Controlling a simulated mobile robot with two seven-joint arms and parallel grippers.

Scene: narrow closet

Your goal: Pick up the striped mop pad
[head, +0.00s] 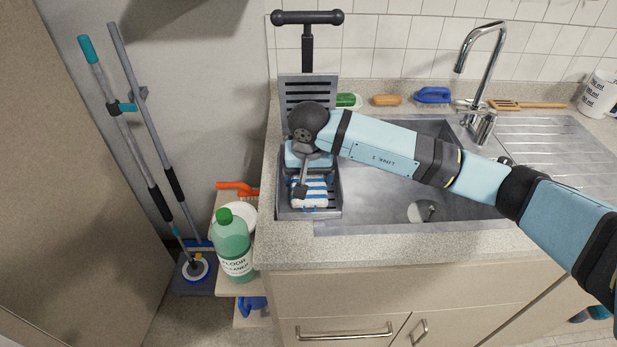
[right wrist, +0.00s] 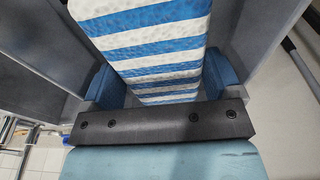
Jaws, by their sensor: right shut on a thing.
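The striped mop pad (head: 312,194), blue and white, is in the grey slotted caddy (head: 296,212) at the left end of the sink. My right gripper (head: 309,176) reaches down over the caddy and is shut on the pad. In the right wrist view the pad (right wrist: 155,45) stretches away between the two blue fingers of my right gripper (right wrist: 163,84), one at each side edge. My wrist hides part of the pad in the head view. Whether the pad's underside touches the caddy floor is not clear. My left gripper is not in view.
The steel sink (head: 380,205) with its tall faucet (head: 485,75) lies to the right of the caddy. Brushes, including a blue one (head: 432,95), line the back ledge. A green cleaner bottle (head: 233,245) stands on a lower shelf at left, near two leaning mops (head: 150,140).

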